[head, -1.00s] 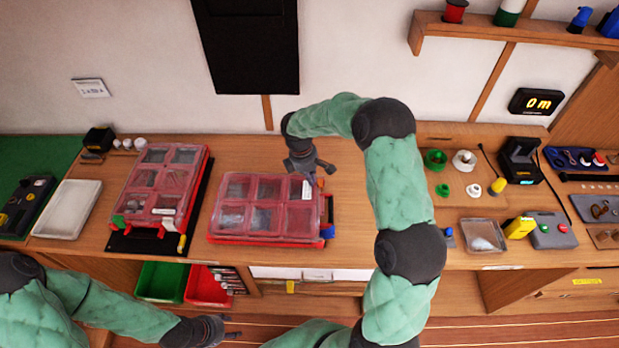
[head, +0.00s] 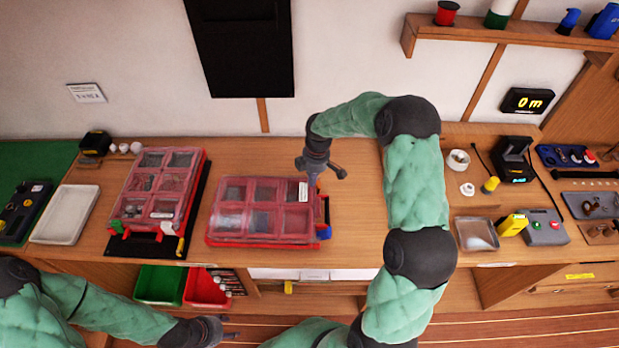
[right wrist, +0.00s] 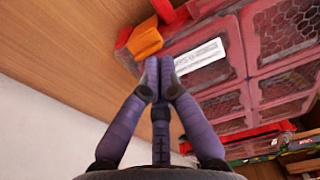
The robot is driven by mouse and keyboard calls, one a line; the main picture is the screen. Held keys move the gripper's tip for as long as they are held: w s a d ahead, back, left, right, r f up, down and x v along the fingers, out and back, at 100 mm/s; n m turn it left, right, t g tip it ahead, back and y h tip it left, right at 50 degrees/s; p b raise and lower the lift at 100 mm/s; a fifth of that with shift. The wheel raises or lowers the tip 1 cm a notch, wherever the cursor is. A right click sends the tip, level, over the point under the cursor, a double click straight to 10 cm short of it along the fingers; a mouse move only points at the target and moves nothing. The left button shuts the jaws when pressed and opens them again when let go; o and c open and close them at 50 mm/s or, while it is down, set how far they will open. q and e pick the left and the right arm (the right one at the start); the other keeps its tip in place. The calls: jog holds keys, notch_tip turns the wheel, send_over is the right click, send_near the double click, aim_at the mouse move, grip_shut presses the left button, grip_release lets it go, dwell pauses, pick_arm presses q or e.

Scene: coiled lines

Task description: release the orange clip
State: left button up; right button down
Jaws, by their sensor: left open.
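The red case (head: 262,240) with clear lid windows lies flat at the middle of the bench. My right gripper (head: 316,184) is over the case's far right corner. Its fingertips (right wrist: 160,70) are together with nothing between them, close to the orange clip; I cannot tell whether they touch it. A blue clip (head: 324,232) is at the near right corner. My left gripper (head: 230,328) is open and empty, low in front of the bench.
A second red case (head: 196,170) on a black mat stands to the left, beside a white tray (head: 65,214). Green and red bins (head: 205,287) are below the bench edge. Spools, a yellow block (head: 511,225) and a grey box are on the right.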

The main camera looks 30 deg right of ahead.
aim_at(320, 185)
jog(key=shift+s+d+t+y, duration=0.3)
jog(key=shift+d+y, duration=0.2)
jog(key=shift+d, duration=0.1)
jog(key=shift+s+d+t+y+b, duration=0.25)
jog(key=shift+d+t+y+b, duration=0.15)
jog(key=shift+y+b, duration=0.3)
jog(key=y+b, duration=0.1)
jog(key=b, duration=0.2)
jog(key=s+d+t+y+b, duration=0.1)
jog(key=b, duration=0.2)
jog(key=d+f+t+y+b, duration=0.1)
jog(key=b, duration=0.2)
jog(key=shift+s+d+y+b, duration=0.25)
jog(key=shift+s+y+b, duration=0.05)
jog(key=shift+b, duration=0.05)
jog(key=shift+r, duration=0.4)
jog(key=shift+r, duration=0.65)
